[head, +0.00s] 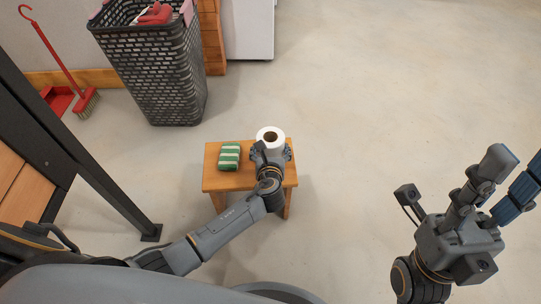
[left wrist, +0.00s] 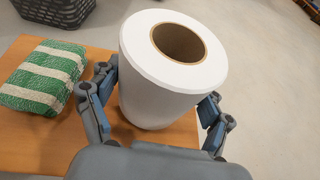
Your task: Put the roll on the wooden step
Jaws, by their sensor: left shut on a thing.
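The white toilet roll (head: 270,135) is upright over the right part of the wooden step (head: 217,184), its cardboard core facing up. My left gripper (head: 270,154) is shut on the roll, with a finger on each side of it. In the left wrist view the roll (left wrist: 150,90) fills the middle between the fingers, and its base appears at the step top (left wrist: 50,145); I cannot tell whether it touches. My right gripper (head: 490,185) is raised at the right, away from the step, with its fingers apart and nothing between them.
A green and white striped cloth (head: 229,156) lies on the left part of the step, and it also shows in the left wrist view (left wrist: 42,77). A dark woven basket (head: 158,75) stands behind. A red dustpan (head: 58,99) and brush (head: 86,103) are at the far left. Floor on the right is clear.

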